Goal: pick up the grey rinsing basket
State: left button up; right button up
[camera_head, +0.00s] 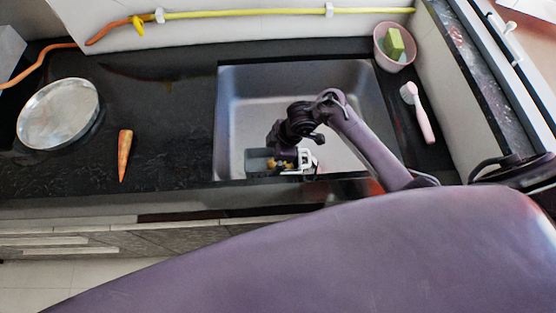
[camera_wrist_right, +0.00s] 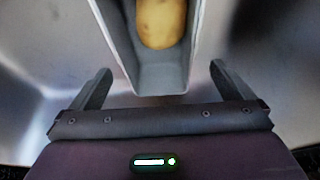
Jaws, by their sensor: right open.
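The grey rinsing basket (camera_head: 257,161) sits in the steel sink at its near left side, with a yellowish potato (camera_head: 279,165) in it. My right gripper (camera_head: 296,160) is down in the sink at the basket's right end. In the right wrist view, the narrow end of the basket (camera_wrist_right: 158,82) lies between the two spread fingers of my right gripper (camera_wrist_right: 161,69), with a gap on each side. The potato (camera_wrist_right: 160,22) shows inside the basket. The gripper is open and holds nothing. My left gripper is not in view.
The sink (camera_head: 235,100) is otherwise clear. On the dark counter are a round metal plate (camera_head: 58,113), a carrot (camera_head: 124,155), a pink bowl (camera_head: 381,36) with a green sponge (camera_head: 394,42), and a pink brush (camera_head: 420,115). A yellow hose (camera_head: 240,13) runs along the back wall.

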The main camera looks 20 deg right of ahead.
aim_at(269, 162)
jog(key=shift+x, duration=1.2)
jog(key=shift+w+d+f, duration=0.15)
jog(key=shift+w+f, duration=0.05)
jog(key=shift+f, duration=0.65)
notch_tip(269, 162, down, 2)
jog(key=shift+f+b, duration=0.15)
jog(key=shift+b, duration=0.35)
jog(key=shift+c, duration=0.4)
jog(key=shift+a, duration=0.2)
jog(key=c, duration=1)
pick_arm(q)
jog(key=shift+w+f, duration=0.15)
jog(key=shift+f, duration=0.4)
pick_arm(e)
jog(key=shift+c, duration=0.2)
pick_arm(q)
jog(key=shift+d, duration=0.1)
